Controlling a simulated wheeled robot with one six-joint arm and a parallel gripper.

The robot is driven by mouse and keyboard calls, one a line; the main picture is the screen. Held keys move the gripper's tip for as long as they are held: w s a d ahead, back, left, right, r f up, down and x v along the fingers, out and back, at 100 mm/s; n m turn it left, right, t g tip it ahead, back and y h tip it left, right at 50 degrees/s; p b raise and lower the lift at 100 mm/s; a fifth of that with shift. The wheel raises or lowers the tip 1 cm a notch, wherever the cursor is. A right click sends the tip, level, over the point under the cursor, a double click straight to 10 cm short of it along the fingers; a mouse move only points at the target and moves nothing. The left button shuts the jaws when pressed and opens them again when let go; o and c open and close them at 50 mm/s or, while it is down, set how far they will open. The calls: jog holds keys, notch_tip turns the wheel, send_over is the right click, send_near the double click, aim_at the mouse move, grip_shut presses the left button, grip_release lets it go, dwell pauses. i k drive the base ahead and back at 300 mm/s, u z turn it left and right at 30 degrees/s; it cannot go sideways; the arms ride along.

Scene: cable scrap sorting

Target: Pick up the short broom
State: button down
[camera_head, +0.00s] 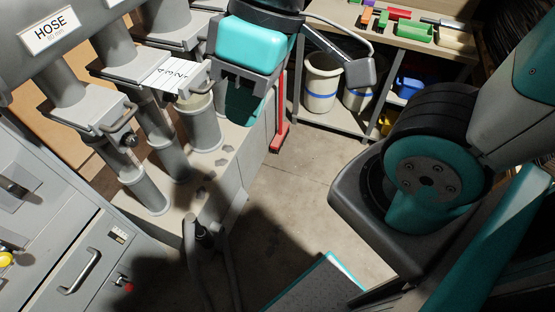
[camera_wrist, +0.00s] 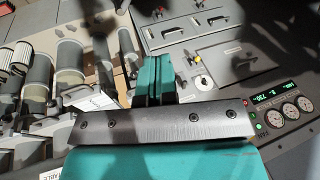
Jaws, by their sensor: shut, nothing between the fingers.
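A red upright handle with a wider red foot, which looks like the short broom (camera_head: 281,115), stands on the floor against the right end of the grey machine base in the head view. Its upper end is hidden behind my arm. My gripper (camera_head: 241,115) hangs in front of the grey pipes, just left of the red handle and apart from it. In the wrist view my gripper's teal fingers (camera_wrist: 153,80) are pressed together with nothing between them. No broom shows in the wrist view.
Grey pipes with slide gates (camera_head: 165,145) and a HOSE label stand at the left, above a grey cabinet (camera_head: 85,270). A workbench (camera_head: 400,37) with coloured trays stands at the back, with white buckets (camera_head: 321,85) below. The concrete floor (camera_head: 300,190) in the middle is clear.

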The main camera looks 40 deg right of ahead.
aim_at(279, 141)
jog(key=z, duration=0.7)
jog(key=i, duration=0.7)
jog(key=z, duration=1.3)
jog(key=i, duration=1.55)
jog(key=u, duration=0.1)
